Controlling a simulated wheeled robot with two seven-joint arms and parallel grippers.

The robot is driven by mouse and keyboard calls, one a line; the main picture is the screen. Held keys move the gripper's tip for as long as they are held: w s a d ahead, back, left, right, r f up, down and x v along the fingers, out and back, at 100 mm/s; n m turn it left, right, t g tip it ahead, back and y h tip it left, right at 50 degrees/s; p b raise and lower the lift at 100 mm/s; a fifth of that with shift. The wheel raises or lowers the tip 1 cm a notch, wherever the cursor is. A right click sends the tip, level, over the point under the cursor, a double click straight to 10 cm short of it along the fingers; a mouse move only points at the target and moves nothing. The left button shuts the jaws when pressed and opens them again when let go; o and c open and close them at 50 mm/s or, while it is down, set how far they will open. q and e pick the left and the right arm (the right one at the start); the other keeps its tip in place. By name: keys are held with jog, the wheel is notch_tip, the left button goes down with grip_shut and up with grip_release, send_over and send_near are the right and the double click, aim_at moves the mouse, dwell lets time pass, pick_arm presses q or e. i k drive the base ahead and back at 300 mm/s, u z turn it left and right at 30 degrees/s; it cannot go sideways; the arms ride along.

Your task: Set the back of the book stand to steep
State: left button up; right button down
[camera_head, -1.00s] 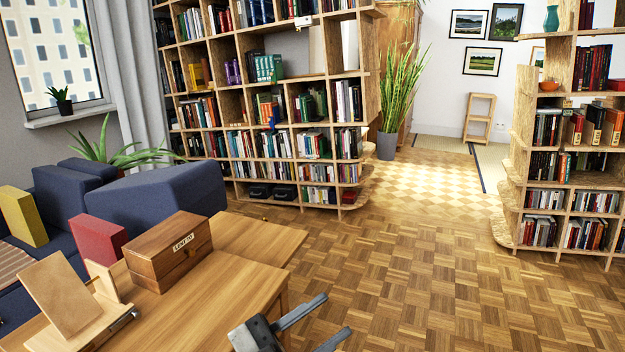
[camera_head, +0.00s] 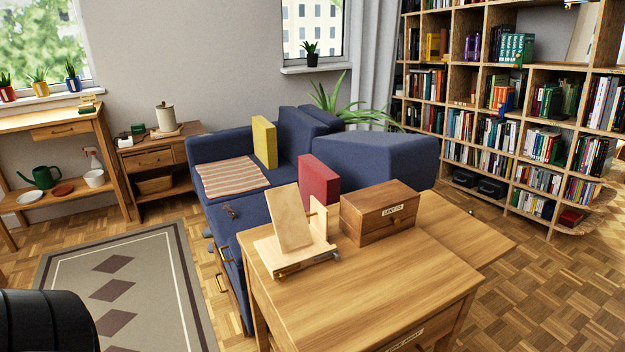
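The book stand (camera_head: 294,226) is light wood and sits on the left part of the wooden desk (camera_head: 395,285). Its back panel leans to the left, tilted away from an upright piece at its right. Neither of my gripper's fingers shows in the head view now; a black rounded shape at the lower left corner may be part of me.
A wooden box (camera_head: 379,212) with a label stands right of the stand. A blue sofa (camera_head: 375,165) with yellow (camera_head: 264,142) and red (camera_head: 319,181) cushions is behind the desk. A patterned rug (camera_head: 125,290) lies at left. Bookshelves (camera_head: 515,100) fill the right.

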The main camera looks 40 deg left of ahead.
aim_at(285, 204)
jog(key=z, duration=0.95)
jog(key=k, duration=1.2)
jog(key=u, duration=1.7)
jog(key=i, duration=0.55)
jog(key=u, duration=0.05)
